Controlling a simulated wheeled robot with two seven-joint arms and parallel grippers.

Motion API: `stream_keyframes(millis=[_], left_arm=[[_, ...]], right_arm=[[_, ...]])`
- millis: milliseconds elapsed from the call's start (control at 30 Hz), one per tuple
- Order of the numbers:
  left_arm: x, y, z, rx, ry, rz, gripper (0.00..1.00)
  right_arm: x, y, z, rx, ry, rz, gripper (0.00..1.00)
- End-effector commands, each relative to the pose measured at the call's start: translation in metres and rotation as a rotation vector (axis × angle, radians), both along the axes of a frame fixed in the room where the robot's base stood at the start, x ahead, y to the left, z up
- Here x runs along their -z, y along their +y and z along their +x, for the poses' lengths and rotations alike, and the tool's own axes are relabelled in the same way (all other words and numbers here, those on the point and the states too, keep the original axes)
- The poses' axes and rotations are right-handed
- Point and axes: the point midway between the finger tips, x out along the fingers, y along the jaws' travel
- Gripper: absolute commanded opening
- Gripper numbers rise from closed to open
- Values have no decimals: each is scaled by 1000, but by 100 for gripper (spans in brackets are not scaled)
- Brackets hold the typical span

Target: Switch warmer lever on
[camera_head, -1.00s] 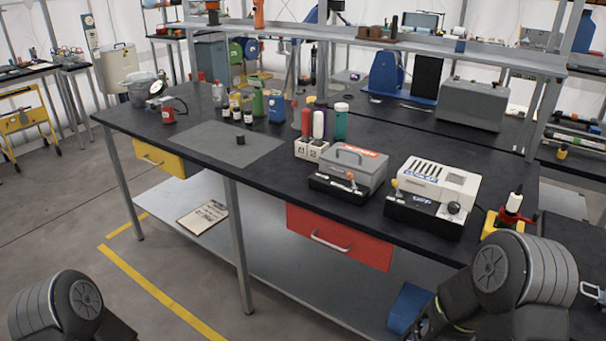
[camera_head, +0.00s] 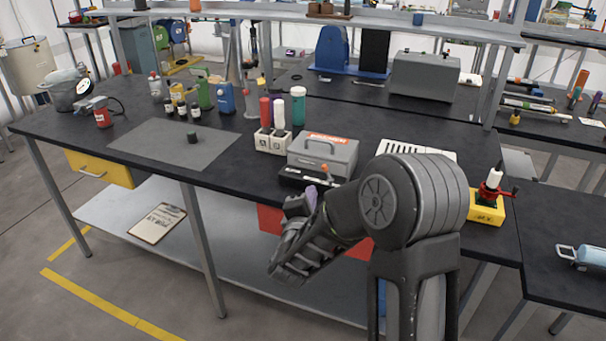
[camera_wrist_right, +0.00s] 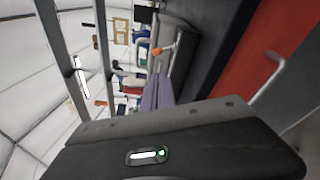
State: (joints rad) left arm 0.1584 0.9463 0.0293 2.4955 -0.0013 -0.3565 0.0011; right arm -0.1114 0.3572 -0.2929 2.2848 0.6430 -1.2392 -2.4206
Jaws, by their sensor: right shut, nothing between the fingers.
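A grey box with a carrying handle (camera_head: 325,150) sits on a black base on the bench. Its lever has an orange knob, which shows in the right wrist view (camera_wrist_right: 157,50). I cannot tell which of the two is the warmer. My right gripper (camera_head: 311,195) is shut and empty, in front of the grey box's base near the bench's front edge. Its purple fingers (camera_wrist_right: 158,92) point toward the knob's side in the wrist view, seemingly apart from it. My left gripper is out of view.
A red drawer (camera_head: 269,218) is under the bench behind my right gripper. A white holder (camera_head: 272,141) with bottles stands left of the grey box. A yellow block with a red device (camera_head: 487,207) stands at the bench's right end. The grey mat (camera_head: 150,143) is mostly clear.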

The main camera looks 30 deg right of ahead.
Motion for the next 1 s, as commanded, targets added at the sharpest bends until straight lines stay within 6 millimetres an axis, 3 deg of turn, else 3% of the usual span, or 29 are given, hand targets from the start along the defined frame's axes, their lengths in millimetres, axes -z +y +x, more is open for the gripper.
stream_keyframes(millis=[567, 1000], left_arm=[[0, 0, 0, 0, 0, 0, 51], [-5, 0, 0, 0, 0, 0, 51]], right_arm=[[0, -3, 4, -8, 41, -46, 0], [6, -47, 49, -6, 42, -45, 0]])
